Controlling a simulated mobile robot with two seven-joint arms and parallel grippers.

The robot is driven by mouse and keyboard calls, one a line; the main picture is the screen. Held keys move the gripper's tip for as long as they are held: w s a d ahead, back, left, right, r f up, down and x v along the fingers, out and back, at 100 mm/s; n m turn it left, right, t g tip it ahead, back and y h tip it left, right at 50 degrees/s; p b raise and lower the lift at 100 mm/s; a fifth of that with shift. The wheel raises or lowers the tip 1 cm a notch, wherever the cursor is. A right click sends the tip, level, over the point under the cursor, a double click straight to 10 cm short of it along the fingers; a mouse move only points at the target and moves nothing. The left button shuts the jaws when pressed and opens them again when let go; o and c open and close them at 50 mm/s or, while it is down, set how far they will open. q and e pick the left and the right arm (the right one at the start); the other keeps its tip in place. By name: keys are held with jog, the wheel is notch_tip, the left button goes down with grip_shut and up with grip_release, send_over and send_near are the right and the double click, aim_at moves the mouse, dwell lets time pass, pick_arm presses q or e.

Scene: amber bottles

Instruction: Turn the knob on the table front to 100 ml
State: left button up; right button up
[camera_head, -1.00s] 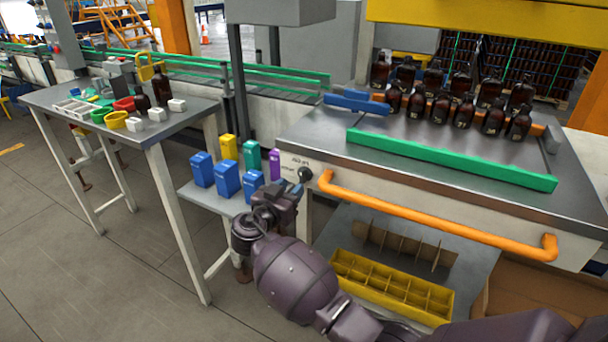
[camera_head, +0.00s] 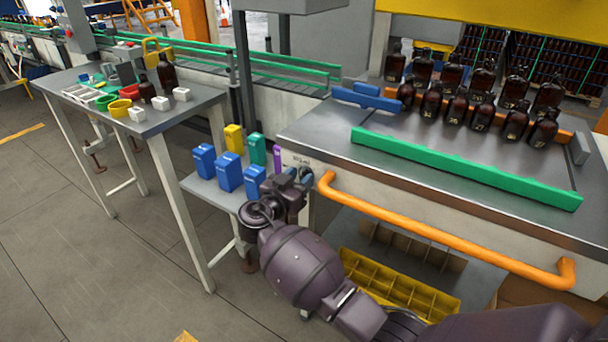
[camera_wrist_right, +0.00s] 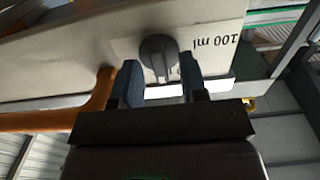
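The dark grey knob (camera_wrist_right: 158,55) sits on the pale front panel of the table (camera_wrist_right: 60,62). A printed "100 ml" label (camera_wrist_right: 218,42) lies beside it, to its right in the right wrist view. My right gripper (camera_wrist_right: 159,72) is open, with one blue-grey fingertip on each side of the knob. Gaps show between the fingers and the knob. In the head view, my right gripper (camera_head: 300,178) is at the table's front left corner and partly hides the knob. The knob's exact setting is hard to read. My left gripper is not in view.
An orange handle bar (camera_head: 440,230) runs along the table front, close beside my right gripper. Several amber bottles (camera_head: 457,107) stand on the table behind a green rail (camera_head: 460,168). Blue boxes (camera_head: 229,172) stand on a low shelf to the left. A yellow divided crate (camera_head: 400,289) lies below.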

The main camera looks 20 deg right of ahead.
dwell(0.3)
grip_shut()
